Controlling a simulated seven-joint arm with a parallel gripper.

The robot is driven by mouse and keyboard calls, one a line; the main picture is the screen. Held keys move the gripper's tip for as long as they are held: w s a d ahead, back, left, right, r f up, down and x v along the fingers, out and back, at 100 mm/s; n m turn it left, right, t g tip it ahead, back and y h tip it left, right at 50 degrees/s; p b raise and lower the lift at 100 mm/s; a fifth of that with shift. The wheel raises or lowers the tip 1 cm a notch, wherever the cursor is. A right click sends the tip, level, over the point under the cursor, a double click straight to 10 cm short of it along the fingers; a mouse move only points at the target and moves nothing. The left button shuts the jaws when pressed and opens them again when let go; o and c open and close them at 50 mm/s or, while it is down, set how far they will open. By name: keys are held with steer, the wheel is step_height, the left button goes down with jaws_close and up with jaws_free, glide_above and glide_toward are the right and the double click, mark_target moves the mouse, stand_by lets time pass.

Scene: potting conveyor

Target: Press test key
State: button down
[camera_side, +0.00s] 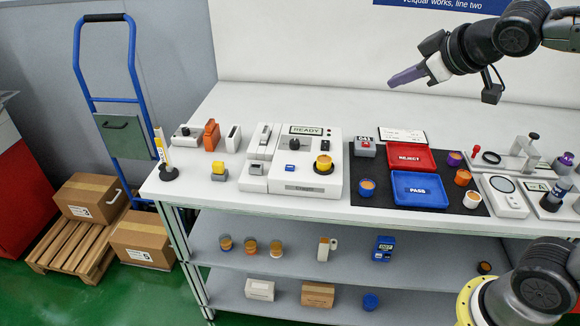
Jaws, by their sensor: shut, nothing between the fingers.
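A white tester (306,185) with a display reading READY stands on the bench left of the dark mat. I cannot read a label on the blue key. My gripper (392,82) is shut and empty, with its purple fingers pointing left and down. It hangs in the air above the back of the bench, up and to the right of the tester, touching nothing.
Right of the tester, a dark mat (402,210) holds a red REJECT tray (411,148), a blue PASS tray (402,201), several small pots and a grey box with a red button (365,141). Small devices stand left of the tester. The bench's back strip is clear.

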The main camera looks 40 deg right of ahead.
steer(key=w+a+f+n, duration=0.1)
steer(key=w+a+n, duration=0.1)
steer(key=w, duration=0.6)
steer(key=n+y, duration=0.2)
steer(key=n, duration=0.2)
glide_above(294, 169)
step_height(294, 169, down, 14)
steer(key=shift+f+g, duration=0.2)
steer(key=shift+g, duration=0.2)
steer(key=shift+f, duration=4.35)
steer(key=shift+f, duration=0.2)
steer(key=shift+f, duration=0.25)
